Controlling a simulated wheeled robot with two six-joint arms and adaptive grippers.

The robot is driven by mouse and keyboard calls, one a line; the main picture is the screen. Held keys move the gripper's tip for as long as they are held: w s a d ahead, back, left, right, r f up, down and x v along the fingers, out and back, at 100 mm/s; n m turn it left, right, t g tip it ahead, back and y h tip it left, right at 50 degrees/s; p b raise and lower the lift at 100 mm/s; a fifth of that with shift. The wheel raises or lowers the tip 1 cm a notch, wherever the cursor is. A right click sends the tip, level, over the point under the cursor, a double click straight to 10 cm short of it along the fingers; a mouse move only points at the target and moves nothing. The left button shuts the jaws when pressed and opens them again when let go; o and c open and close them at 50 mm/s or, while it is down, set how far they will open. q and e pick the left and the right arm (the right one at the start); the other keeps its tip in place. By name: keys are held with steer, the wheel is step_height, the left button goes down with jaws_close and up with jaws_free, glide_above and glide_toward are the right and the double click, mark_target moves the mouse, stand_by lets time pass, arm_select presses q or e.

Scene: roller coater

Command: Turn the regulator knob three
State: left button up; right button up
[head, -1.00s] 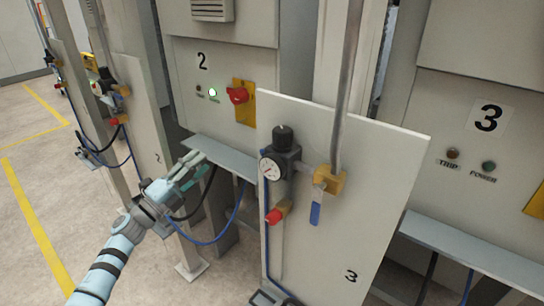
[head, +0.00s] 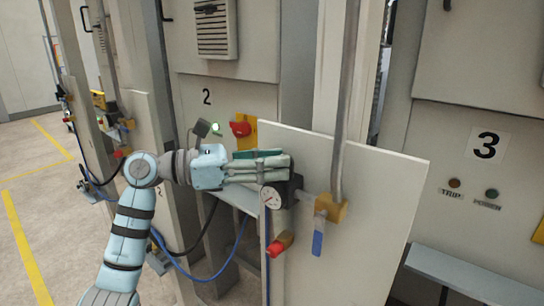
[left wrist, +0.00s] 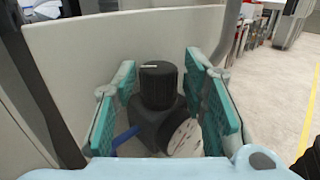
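The black regulator knob (left wrist: 158,85), with a white mark on its top, stands on the regulator body between my left fingers in the left wrist view. My left gripper (left wrist: 162,72) is open, its teal-padded fingers on either side of the knob with gaps visible. In the head view my left gripper (head: 280,164) reaches in from the left at the top of the regulator and hides the knob. The round white pressure gauge (head: 270,197) shows just below the fingers, and also in the left wrist view (left wrist: 186,136). My right gripper is not in view.
The regulator is mounted on a pale panel (head: 375,200). To its right are a yellow valve block (head: 331,208) with a blue lever (head: 317,243) and a vertical pipe (head: 346,110). A red fitting (head: 280,243) is below. Cabinet 2's red switch (head: 240,129) is behind the arm.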

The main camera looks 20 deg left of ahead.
arm_select(q)
steer(key=shift+w, duration=0.1)
steer(key=shift+d, duration=0.1)
steer(key=c, duration=0.9)
steer(key=shift+o, duration=0.2)
steer(key=shift+t, duration=0.3)
steer(key=n+t+y+p, duration=0.2)
steer(key=t, duration=0.1)
steer(key=shift+s+d+r+n, duration=0.1)
steer(key=shift+s+d+n, duration=0.1)
steer(key=shift+s+n, duration=0.1)
steer(key=n+t+y+p, duration=0.2)
steer(key=p, duration=0.1)
steer(key=n+t+y+p, duration=0.1)
steer(key=n+y+p, duration=0.1)
steer(key=y+p, duration=0.1)
steer(key=d+n+t+y+p, duration=0.1)
steer(key=n+t+y+p, duration=0.1)
steer(key=y+p, duration=0.1)
steer(key=shift+s+r+t+p, duration=0.15)
steer(key=shift+s+t+p, duration=0.15)
steer(key=shift+p, duration=0.35)
steer(key=shift+f+n+y+p, duration=0.25)
steer(key=shift+n+y+p, duration=0.25)
steer(key=shift+y+p, duration=0.15)
steer(key=o, duration=0.9)
steer(key=shift+c, duration=0.2)
